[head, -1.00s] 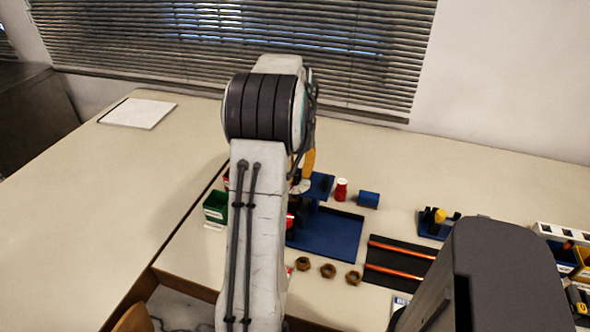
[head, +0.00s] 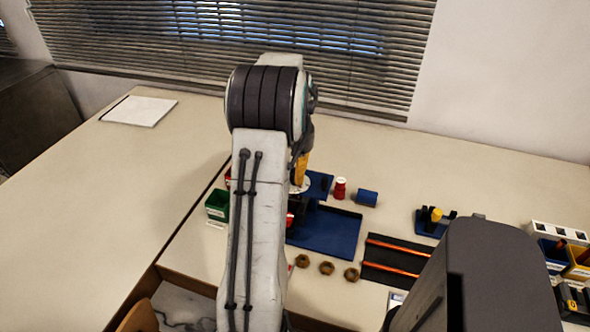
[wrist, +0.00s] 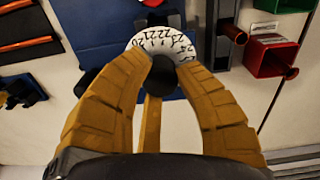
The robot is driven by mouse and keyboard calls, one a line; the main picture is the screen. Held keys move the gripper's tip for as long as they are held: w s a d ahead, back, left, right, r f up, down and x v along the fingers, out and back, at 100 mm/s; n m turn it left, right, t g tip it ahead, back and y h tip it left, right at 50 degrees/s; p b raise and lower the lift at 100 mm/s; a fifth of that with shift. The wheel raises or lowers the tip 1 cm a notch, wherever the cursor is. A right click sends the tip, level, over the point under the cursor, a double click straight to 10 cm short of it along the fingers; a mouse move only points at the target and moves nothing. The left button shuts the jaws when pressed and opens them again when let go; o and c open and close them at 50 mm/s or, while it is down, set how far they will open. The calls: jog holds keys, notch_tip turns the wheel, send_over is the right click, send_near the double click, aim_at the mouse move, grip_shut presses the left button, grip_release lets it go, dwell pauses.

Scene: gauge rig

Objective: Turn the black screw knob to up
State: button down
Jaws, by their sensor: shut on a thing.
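The black screw knob (wrist: 161,72) is a dark round shape in the wrist view. It sits in front of a white dial (wrist: 150,42) with black numbers around its rim. My gripper (wrist: 162,76) has its two yellow ribbed fingers shut on the knob, one on each side. In the head view my arm hides the knob and most of the gripper. One yellow finger (head: 300,169) shows there beside the white dial edge (head: 303,187). Which way the knob points cannot be told.
A blue base plate (head: 330,235) lies under the rig. A red part (head: 340,188) and a blue cylinder (head: 367,197) stand right of it. Several brown nuts (head: 327,268) and a dark mat with copper rods (head: 395,266) are in front. A green bin (head: 217,205) stands left.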

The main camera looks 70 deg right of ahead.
jog(key=n, duration=0.3)
jog(key=shift+a+f+n+p, duration=0.1)
jog(key=shift+n+p, duration=0.2)
jog(key=shift+n, duration=1.9)
jog(key=c, duration=0.9)
grip_release()
notch_tip(320, 180, up, 12)
jog(key=shift+r, duration=0.1)
